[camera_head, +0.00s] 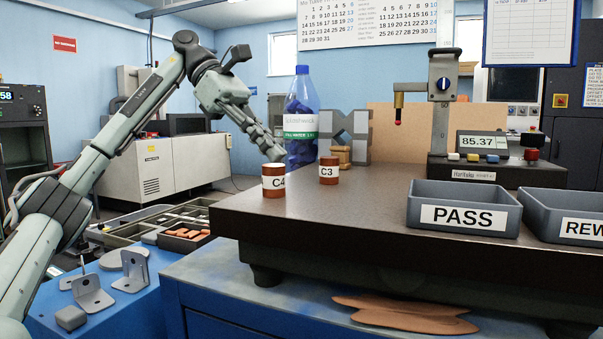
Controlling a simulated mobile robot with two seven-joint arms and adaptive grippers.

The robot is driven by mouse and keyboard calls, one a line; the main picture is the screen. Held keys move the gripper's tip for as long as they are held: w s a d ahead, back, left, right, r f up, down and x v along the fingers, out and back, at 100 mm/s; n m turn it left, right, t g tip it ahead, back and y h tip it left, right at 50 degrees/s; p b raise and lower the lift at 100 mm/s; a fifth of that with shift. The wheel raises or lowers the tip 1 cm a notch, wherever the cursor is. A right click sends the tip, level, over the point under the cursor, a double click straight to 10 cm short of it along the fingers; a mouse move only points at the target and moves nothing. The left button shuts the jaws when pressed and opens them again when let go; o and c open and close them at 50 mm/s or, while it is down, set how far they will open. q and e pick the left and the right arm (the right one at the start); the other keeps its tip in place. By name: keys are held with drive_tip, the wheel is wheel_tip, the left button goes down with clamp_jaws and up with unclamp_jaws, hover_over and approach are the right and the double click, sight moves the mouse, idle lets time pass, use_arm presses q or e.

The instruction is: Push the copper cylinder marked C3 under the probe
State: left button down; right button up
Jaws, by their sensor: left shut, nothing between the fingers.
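The copper cylinder marked C3 (328,172) stands upright on the dark granite plate (300,207). A second copper cylinder, marked C4 (274,181), stands upright to its left, nearer the plate's left edge. The probe (398,115) hangs with its red tip above the plate, to the right of C3 and apart from it. My left gripper (276,155) is shut and empty. My right gripper is not in view.
A blue-capped bottle (302,115), a grey V-shaped block (352,125) and a small wooden piece (342,155) stand behind C3. The gauge stand (440,130), PASS bin (463,209) and REWORK bin (570,214) are at right. The plate between C3 and the bins is clear.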

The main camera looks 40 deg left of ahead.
sight(302, 181)
use_arm(q)
drive_tip(key=d, duration=0.1)
drive_tip(key=d+f, duration=0.1)
drive_tip(key=d, duration=0.1)
drive_tip(key=w+d, duration=0.1)
drive_tip(key=shift+w+d+f, duration=0.1)
drive_tip(key=shift+d+f, duration=0.15)
drive_tip(key=shift+d, duration=0.1)
drive_tip(key=shift+w+d, duration=0.1)
drive_tip(key=shift+d, duration=0.25)
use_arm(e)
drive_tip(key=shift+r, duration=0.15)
